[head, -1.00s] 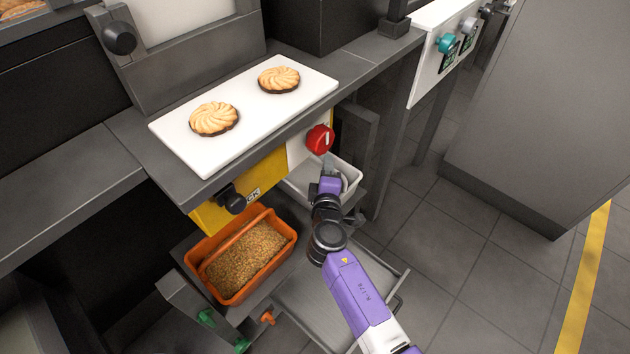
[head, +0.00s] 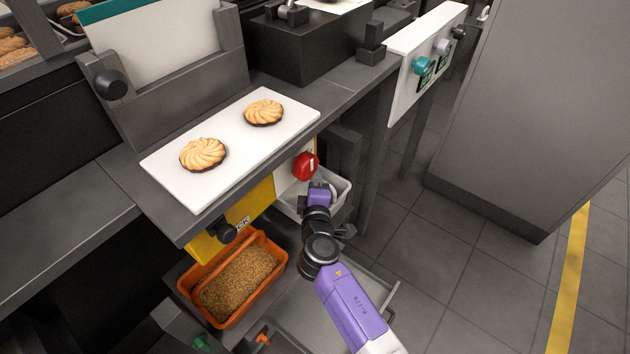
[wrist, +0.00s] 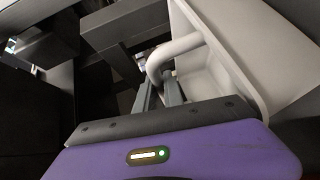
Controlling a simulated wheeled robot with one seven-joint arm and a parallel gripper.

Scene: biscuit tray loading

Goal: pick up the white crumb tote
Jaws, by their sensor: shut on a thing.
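The white crumb tote (head: 342,197) is below the red knob at the counter's front, partly hidden by my arm. It fills the right side of the wrist view (wrist: 222,65), where its pale round handle (wrist: 176,47) shows. My gripper (wrist: 160,92) is shut on this handle, with a finger on either side. In the head view my gripper (head: 319,190) covers the tote's near side, and its fingertips are hidden.
An orange tote (head: 270,283) full of crumbs stands at the lower left, beside a metal shelf (head: 300,312). A white board (head: 225,165) with two biscuits lies on the counter above. The red knob (head: 305,166) is close to my gripper. Floor at right is clear.

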